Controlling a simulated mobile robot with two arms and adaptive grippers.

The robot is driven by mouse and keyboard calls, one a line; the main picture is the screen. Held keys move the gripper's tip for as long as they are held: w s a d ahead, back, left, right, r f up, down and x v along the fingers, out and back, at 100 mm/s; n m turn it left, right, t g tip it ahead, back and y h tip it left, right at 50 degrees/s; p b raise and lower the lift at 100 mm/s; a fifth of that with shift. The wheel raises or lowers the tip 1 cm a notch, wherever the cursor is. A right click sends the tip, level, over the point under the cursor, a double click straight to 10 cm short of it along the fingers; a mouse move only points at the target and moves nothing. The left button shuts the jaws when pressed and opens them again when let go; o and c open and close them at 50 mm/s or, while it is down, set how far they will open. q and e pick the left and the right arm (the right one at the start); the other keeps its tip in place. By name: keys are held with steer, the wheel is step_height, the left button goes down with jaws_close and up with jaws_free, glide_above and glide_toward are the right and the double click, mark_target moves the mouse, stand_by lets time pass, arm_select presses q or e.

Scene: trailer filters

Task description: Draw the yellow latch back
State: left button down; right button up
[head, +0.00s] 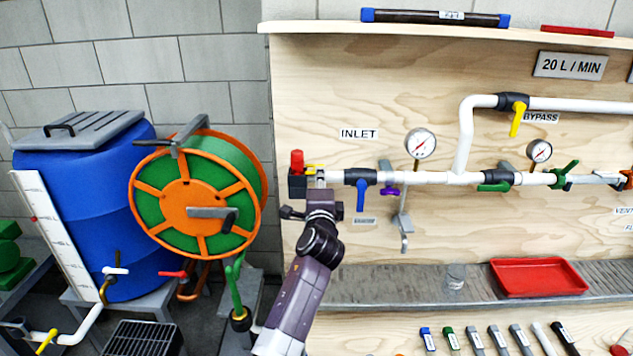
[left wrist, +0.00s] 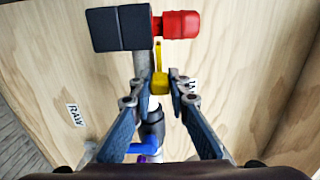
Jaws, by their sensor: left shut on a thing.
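The yellow latch (head: 316,166) is at the left end of the white pipe, beside a dark block with a red knob. In the left wrist view the latch (left wrist: 160,84) shows as a yellow piece with a thin stem reaching up towards the dark block (left wrist: 120,28) and the red knob (left wrist: 181,24). My left gripper (head: 320,180) reaches up to it from below. In the left wrist view its fingertips (left wrist: 161,82) sit on both sides of the yellow piece, shut on it. My right gripper is in neither view.
A blue-handled valve (head: 361,192) hangs just right of my left gripper, with a purple tap (head: 389,191) beyond it. The orange and green hose reel (head: 198,195) stands close on the left. A red tray (head: 539,277) lies on the metal ledge at right.

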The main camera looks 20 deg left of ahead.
arm_select(q)
steer(key=shift+d, duration=0.4)
steer(key=c, duration=2.1)
jaws_free()
steer(key=shift+a+f, duration=0.1)
steer(key=shift+a, duration=0.1)
steer(key=shift+o, duration=1.3)
steer(key=shift+d, duration=0.2)
steer(key=shift+a, duration=0.1)
steer(key=shift+s, duration=0.3)
steer(key=v, duration=1.1)
steer(key=shift+s+d, duration=0.15)
steer(key=shift+d, duration=0.15)
